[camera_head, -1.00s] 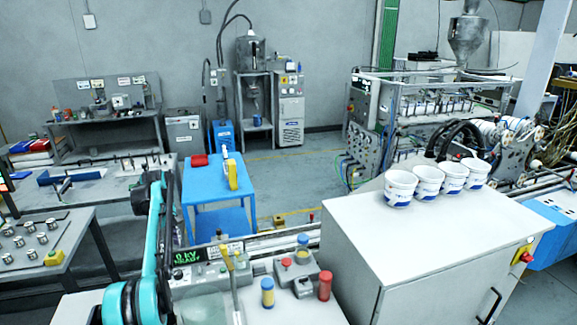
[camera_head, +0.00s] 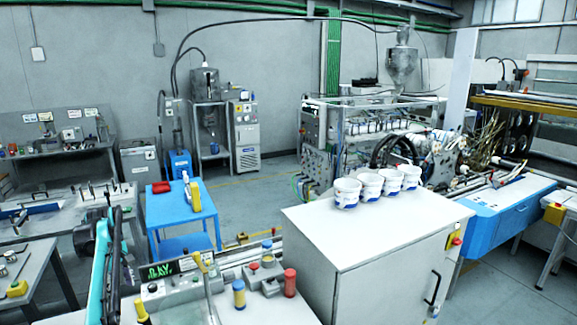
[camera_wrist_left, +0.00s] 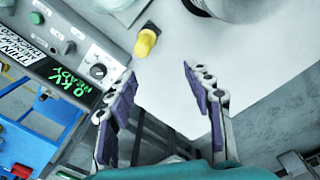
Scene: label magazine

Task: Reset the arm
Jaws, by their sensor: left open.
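My left arm (camera_head: 104,270), teal and black, rises at the lower left of the head view. Its gripper is hard to make out there among the dark parts beside the control box. In the left wrist view my left gripper (camera_wrist_left: 160,75) shows two jointed fingers with purple pads, spread apart with nothing between them. A yellow-tipped part (camera_wrist_left: 147,42) and a white surface lie beyond the fingertips. My right gripper is not in view.
A control box with a green display (camera_head: 161,272) stands close to my left arm. White tubs (camera_head: 347,193) stand on a white cabinet (camera_head: 340,238). A blue table (camera_head: 170,215) is behind.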

